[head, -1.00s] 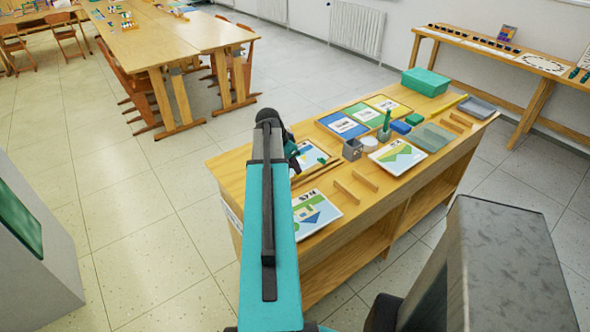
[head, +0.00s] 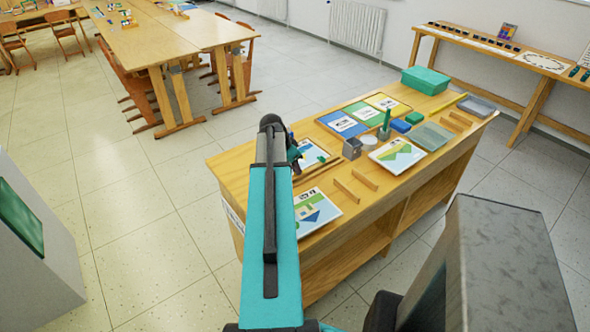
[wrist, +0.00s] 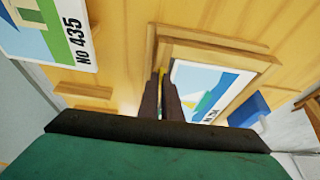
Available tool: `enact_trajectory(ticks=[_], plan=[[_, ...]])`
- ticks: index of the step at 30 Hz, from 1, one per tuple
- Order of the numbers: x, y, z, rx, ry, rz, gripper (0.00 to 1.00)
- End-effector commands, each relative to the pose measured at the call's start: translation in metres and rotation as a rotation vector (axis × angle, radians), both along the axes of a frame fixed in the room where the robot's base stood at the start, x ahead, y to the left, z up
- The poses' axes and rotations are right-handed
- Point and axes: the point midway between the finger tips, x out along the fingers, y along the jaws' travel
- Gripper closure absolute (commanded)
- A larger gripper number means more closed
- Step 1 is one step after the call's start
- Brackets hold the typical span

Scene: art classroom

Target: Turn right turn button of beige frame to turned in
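In the wrist view a beige wooden frame (wrist: 215,53) surrounds a blue, white and green picture (wrist: 207,85) on the wooden table. My gripper (wrist: 162,78) points down at the frame's left side, with its two dark fingers close together. A small yellow piece (wrist: 162,71) shows at the fingertips; I cannot tell whether it is the turn button or whether the fingers grip it. The turn buttons are not clearly visible. In the head view my arm hides most of the frame and the fingers.
A card marked NO 435 (wrist: 62,28) lies beside the frame in the wrist view.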

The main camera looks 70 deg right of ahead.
Motion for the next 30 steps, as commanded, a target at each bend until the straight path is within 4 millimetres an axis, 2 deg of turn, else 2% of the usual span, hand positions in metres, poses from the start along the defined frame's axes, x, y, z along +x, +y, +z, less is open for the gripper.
enact_trajectory(ticks=[1, 14, 30], plan=[[0.0004, 0.0065, 0.0002, 0.0, 0.0, 0.001, 1.0], [-0.0003, 0.0008, -0.0003, -0.001, 0.0, 0.069, 1.0], [-0.0035, 0.0016, -0.0003, -0.003, 0.0, 0.404, 1.0]])
